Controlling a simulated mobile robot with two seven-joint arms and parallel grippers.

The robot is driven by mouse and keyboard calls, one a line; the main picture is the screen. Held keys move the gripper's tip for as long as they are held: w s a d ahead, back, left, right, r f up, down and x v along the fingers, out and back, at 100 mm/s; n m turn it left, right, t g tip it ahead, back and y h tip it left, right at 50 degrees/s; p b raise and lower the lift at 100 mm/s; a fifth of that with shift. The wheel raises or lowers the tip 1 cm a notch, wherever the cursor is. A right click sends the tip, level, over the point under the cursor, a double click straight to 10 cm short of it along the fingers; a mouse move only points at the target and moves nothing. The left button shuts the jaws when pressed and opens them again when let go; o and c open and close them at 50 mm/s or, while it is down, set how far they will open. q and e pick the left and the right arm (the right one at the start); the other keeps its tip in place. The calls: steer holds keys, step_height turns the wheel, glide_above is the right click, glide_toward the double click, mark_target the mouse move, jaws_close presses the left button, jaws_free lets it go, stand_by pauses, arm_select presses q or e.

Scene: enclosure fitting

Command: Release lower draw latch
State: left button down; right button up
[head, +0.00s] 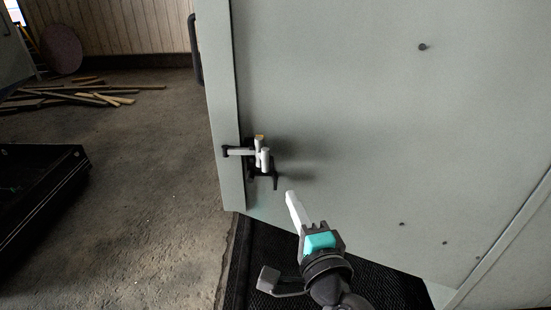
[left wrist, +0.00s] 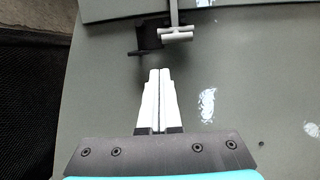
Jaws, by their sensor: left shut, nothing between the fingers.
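The lower draw latch (head: 262,155) sits near the left edge of the grey-green enclosure door (head: 350,120). It has a black base, a pale horizontal bar reaching left across the door edge, and a pale upright handle piece. My left gripper (head: 290,196) is just below and right of the latch in the head view, its white fingers shut, empty and apart from it. In the left wrist view the shut fingers (left wrist: 159,72) point towards the latch's pale crossbar (left wrist: 177,34) and black base (left wrist: 148,36), with a gap between. My right gripper is not in view.
A black mesh mat (head: 285,262) lies on the floor below the enclosure. A black open box (head: 40,195) stands at the left, and wooden boards (head: 85,97) lie behind it. The concrete floor (head: 150,180) between is clear.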

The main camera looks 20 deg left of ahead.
mark_target(247, 155)
arm_select(q)
steer(key=shift+s+a+r+n+y, duration=0.1)
steer(key=shift+s+r+n+y, duration=0.05)
steer(key=shift+r, duration=0.45)
steer(key=shift+s+a+r+n+y, duration=0.1)
steer(key=shift+s+r+n+y, duration=0.05)
steer(key=shift+r, duration=0.4)
steer(key=p+x, duration=0.1)
steer(key=x, duration=0.9)
steer(key=shift+p, duration=0.35)
